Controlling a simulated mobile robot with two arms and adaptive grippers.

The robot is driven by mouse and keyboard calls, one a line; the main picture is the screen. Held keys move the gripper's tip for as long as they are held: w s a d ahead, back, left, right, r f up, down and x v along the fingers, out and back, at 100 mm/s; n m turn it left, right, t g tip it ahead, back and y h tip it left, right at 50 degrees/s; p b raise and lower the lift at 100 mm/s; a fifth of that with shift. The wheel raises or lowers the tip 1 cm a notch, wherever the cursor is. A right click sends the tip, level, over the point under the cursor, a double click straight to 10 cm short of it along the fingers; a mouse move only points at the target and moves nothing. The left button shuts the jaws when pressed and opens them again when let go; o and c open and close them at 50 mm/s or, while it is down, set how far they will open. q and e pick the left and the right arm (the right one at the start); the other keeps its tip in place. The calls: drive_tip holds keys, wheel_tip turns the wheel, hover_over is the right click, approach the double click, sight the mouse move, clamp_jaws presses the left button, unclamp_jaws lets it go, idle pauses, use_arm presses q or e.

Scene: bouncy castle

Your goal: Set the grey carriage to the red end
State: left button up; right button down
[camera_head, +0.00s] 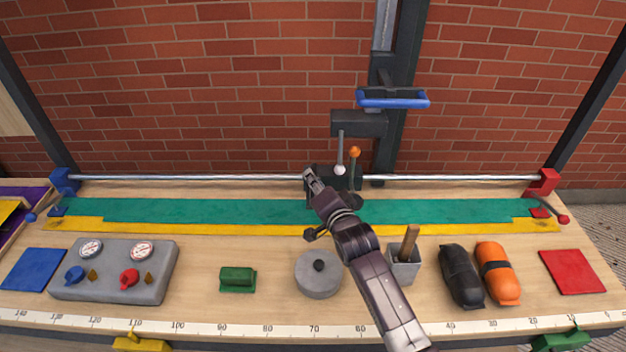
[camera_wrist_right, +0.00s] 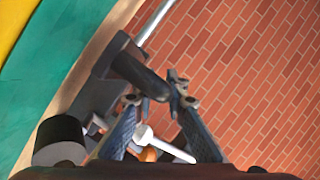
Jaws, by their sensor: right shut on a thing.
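The dark grey carriage (camera_head: 348,184) sits on the silver rail (camera_head: 220,177), near the middle of the bench. It has a lever with a white ball and another with an orange knob (camera_head: 355,152). My right gripper (camera_head: 312,178) is at the carriage's left side. In the right wrist view its fingers (camera_wrist_right: 158,95) are closed around a dark stub (camera_wrist_right: 140,74), which seems to belong to the carriage. The red end block (camera_head: 543,181) is at the rail's right end, the blue end block (camera_head: 65,181) at its left. My left gripper is not in view.
A green strip (camera_head: 200,210) and yellow strip (camera_head: 180,228) lie along the rail. In front stand a grey gauge box (camera_head: 115,270), a round weight (camera_head: 318,280), a cup (camera_head: 402,270) and black and orange rolls (camera_head: 497,272). A post with a blue handle (camera_head: 393,98) rises behind.

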sight(332, 180)
drive_tip(key=d+p, duration=0.1)
drive_tip(key=d, duration=0.4)
drive_tip(key=c, duration=2.2)
unclamp_jaws()
drive_tip(key=v, duration=1.2)
